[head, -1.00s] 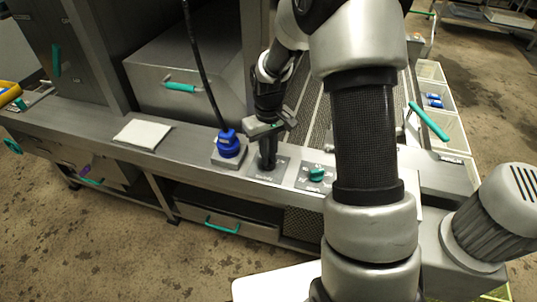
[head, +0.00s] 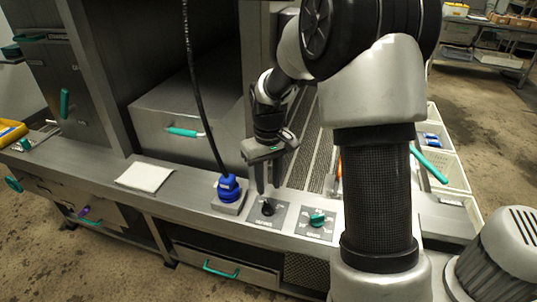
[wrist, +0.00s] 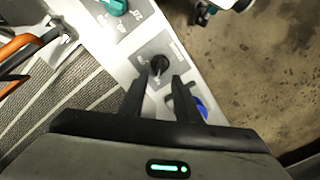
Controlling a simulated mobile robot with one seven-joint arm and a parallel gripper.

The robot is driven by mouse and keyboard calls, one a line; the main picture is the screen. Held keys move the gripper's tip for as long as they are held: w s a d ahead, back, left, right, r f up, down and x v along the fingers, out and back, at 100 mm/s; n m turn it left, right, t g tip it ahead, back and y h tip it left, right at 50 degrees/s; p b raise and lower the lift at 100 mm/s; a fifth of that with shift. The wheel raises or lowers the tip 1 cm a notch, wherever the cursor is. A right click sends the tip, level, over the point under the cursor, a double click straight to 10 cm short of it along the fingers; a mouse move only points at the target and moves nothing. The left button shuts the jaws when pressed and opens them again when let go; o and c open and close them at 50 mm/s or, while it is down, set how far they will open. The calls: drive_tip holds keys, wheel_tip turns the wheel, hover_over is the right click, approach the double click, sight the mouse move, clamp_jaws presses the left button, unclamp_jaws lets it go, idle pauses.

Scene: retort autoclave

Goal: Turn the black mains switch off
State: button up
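The black mains switch (head: 267,208) is a small round knob on a grey plate on the front ledge. It also shows in the wrist view (wrist: 159,64), with small labels around it that are too blurred to read for certain. I cannot tell which label it points to. My gripper (head: 264,190) points down just above the switch, with its fingers apart. In the wrist view my gripper (wrist: 159,84) is open, and the knob shows just beyond the gap between the fingertips. Nothing is between the fingers, and they appear clear of the knob.
A teal rotary knob (head: 317,219) sits on the plate right of the switch. A blue plug (head: 229,187) with a black cable stands close on the left. A white sheet (head: 145,176) lies further left. A ribbed grey mat (wrist: 62,105) lies behind the ledge.

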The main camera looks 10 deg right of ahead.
wheel_tip(320, 180, up, 10)
drive_tip(key=p, duration=0.1)
idle(0.4)
drive_tip(key=s+r+m+t+p, duration=0.3)
drive_tip(key=s+r+p, duration=0.7)
drive_tip(key=s+r, duration=1)
drive_tip(key=s+t, duration=0.2)
drive_tip(key=s, duration=0.1)
drive_tip(key=shift+d+r+t, duration=0.15)
drive_tip(key=shift+r+t, duration=0.15)
drive_tip(key=shift+r, duration=0.1)
